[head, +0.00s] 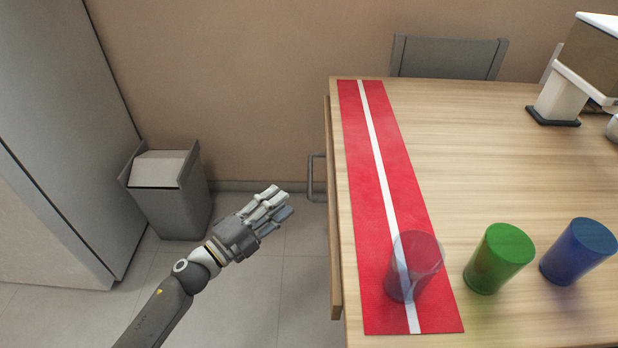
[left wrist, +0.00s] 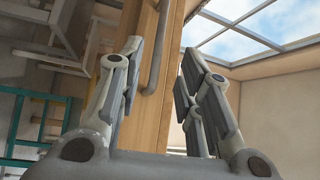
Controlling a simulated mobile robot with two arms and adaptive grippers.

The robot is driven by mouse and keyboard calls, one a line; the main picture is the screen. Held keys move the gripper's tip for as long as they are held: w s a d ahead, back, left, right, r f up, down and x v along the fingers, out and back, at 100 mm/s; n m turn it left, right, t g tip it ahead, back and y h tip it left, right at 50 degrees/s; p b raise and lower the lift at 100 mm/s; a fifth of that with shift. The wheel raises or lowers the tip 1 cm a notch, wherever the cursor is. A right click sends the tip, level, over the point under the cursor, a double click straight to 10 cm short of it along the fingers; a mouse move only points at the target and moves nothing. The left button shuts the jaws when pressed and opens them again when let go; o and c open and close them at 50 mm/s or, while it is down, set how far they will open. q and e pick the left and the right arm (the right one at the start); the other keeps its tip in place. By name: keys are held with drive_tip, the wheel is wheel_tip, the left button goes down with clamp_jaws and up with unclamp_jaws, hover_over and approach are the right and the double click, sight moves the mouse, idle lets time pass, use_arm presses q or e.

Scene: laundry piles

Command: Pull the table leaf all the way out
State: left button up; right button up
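The wooden table (head: 470,170) stands at the right of the head view. Along its left side shows a narrow strip of the table leaf (head: 334,235), slightly below the top. A grey bar handle (head: 311,178) sticks out from the leaf's left edge. My left gripper (head: 280,202) is left of the handle and a little nearer to me, apart from it. In the left wrist view its two fingers (left wrist: 159,53) are spread, with the handle (left wrist: 155,70) and the leaf's wooden edge (left wrist: 138,25) seen between and beyond them. My right gripper is out of view.
A red runner with a white stripe (head: 377,175) lies along the table's left side. A see-through cup (head: 414,265) stands on it, with a green cup (head: 498,258) and a blue cup (head: 578,251) to its right. A grey bin (head: 172,210) stands left; floor between is clear.

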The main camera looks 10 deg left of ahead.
use_arm(q)
drive_tip(key=x, duration=0.9)
drive_tip(key=shift+w+d, duration=0.2)
drive_tip(key=shift+w, duration=0.05)
drive_tip(key=shift+c, duration=0.2)
clamp_jaws()
